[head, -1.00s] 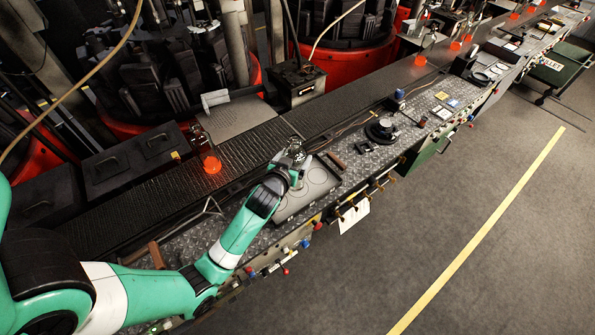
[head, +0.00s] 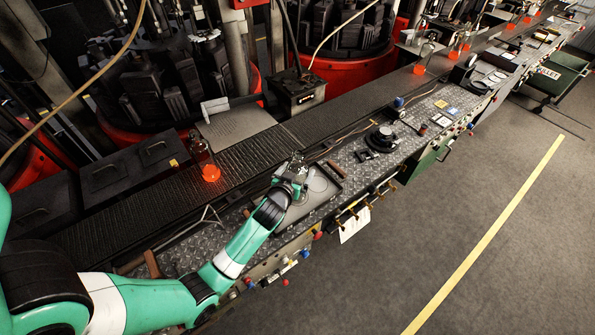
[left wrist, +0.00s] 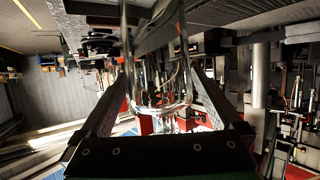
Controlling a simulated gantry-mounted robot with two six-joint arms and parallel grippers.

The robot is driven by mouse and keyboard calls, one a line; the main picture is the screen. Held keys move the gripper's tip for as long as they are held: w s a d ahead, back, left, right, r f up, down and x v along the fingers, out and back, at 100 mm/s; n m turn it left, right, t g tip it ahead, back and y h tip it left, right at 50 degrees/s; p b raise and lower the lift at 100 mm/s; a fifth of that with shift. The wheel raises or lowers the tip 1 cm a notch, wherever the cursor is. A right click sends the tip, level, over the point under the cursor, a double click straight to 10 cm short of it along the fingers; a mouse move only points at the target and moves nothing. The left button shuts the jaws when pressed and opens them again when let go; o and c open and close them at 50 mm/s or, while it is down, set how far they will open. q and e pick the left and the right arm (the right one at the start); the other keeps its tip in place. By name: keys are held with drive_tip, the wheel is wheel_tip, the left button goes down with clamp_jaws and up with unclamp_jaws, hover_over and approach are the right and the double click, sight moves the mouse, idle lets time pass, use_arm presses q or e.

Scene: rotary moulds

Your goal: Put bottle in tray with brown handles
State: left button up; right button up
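The tray (head: 322,201) is a dark, flat pan with round outlines on the metal workbench. A brown handle (head: 336,168) shows at its far right edge; the near left side is covered by my arm. My left gripper (head: 293,166) is over the tray's left part. In the left wrist view its fingers (left wrist: 157,75) lie against both sides of a clear glass bottle (left wrist: 157,92). The bottle is small and hard to make out in the head view, and I cannot tell whether its base touches the tray. My right gripper is not in view.
A glowing orange bottle (head: 210,172) stands on the dark conveyor (head: 240,150) behind the bench, with several more farther right. A round black device (head: 382,138) sits on the bench right of the tray. Knobs and levers (head: 357,213) line the bench front.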

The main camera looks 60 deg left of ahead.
use_arm(q)
drive_tip(key=shift+r, duration=0.2)
drive_tip(key=p+v, duration=0.1)
drive_tip(key=v, duration=1.1)
drive_tip(key=shift+p, duration=0.4)
drive_tip(key=shift+f, duration=0.15)
drive_tip(key=w+d+r+m+t+h, duration=0.1)
drive_tip(key=w+d+r+t, duration=0.3)
drive_tip(key=r, duration=0.7)
drive_tip(key=w+d+r+m+t+h, duration=0.1)
drive_tip(key=w+d+r+m+t, duration=0.25)
drive_tip(key=r, duration=0.65)
drive_tip(key=w+d+r+n+t+h, duration=0.1)
drive_tip(key=w+d+r+t, duration=0.4)
drive_tip(key=r, duration=0.6)
drive_tip(key=s+d+r+m+t+h, duration=0.2)
drive_tip(key=d+r, duration=0.1)
drive_tip(key=r, duration=0.4)
drive_tip(key=s+d+r+m+t+h, duration=0.1)
drive_tip(key=s+d+r+m+h, duration=0.1)
drive_tip(key=r, duration=0.6)
drive_tip(key=s+d+r+m+t+h, duration=0.2)
drive_tip(key=s+d+r+h, duration=0.1)
drive_tip(key=r, duration=0.5)
drive_tip(key=d+h, duration=0.1)
drive_tip(key=d, duration=0.1)
drive_tip(key=shift+s+d+t, duration=0.3)
drive_tip(key=shift+s+t, duration=0.05)
